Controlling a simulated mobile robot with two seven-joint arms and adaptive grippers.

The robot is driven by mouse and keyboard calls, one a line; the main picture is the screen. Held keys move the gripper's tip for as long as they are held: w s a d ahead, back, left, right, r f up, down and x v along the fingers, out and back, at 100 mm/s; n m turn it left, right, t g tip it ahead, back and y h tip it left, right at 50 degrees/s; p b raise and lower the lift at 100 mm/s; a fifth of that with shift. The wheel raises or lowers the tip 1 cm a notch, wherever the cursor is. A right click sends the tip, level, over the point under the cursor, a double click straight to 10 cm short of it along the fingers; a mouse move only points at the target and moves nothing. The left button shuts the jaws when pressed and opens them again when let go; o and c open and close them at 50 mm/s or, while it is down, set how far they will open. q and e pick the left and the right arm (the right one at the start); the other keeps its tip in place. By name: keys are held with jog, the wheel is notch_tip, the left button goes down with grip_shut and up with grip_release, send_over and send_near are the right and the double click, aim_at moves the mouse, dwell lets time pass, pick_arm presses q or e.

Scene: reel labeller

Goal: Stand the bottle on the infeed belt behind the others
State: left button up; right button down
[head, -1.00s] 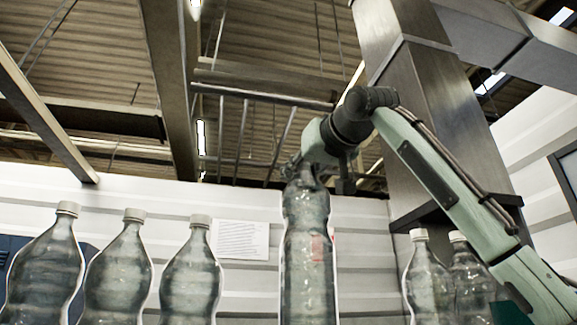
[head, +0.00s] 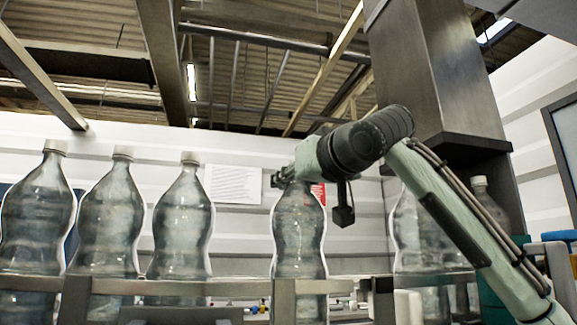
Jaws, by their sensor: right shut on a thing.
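My right gripper (head: 290,180) is shut on the top of a clear bottle (head: 299,235) in the middle of the head view. That bottle hangs upright, and its cap is hidden by the gripper. Its lower part shows behind a metal guide rail (head: 240,287). Three capped bottles stand in a row to its left; the nearest of them (head: 183,225) has a clear gap to the held bottle. The belt surface is hidden, and I cannot tell whether the held bottle touches it. My left gripper is not in view.
More clear bottles (head: 414,235) stand to the right, partly behind my right arm. A grey column (head: 440,75) rises behind the arm. A white sheet of paper (head: 233,184) hangs on the back wall. The rail runs across the front of the bottles.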

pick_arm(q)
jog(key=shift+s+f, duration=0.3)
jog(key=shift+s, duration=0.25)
pick_arm(e)
jog(key=shift+s+r, duration=0.15)
jog(key=c, duration=1.8)
grip_release()
jog(key=shift+f, duration=0.3)
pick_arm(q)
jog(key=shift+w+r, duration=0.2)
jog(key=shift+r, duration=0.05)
pick_arm(e)
jog(key=o, duration=0.5)
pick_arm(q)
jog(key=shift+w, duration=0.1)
pick_arm(e)
jog(key=shift+r, duration=0.1)
jog(key=shift+s, duration=0.15)
jog(key=b+v, duration=0.1)
jog(key=v, duration=0.3)
jog(key=shift+s+d+b, duration=0.2)
jog(key=shift+b, duration=0.15)
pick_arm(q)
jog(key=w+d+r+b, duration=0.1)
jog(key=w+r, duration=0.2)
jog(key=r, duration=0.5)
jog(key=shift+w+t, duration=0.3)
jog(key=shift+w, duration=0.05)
pick_arm(e)
jog(key=v, duration=0.7)
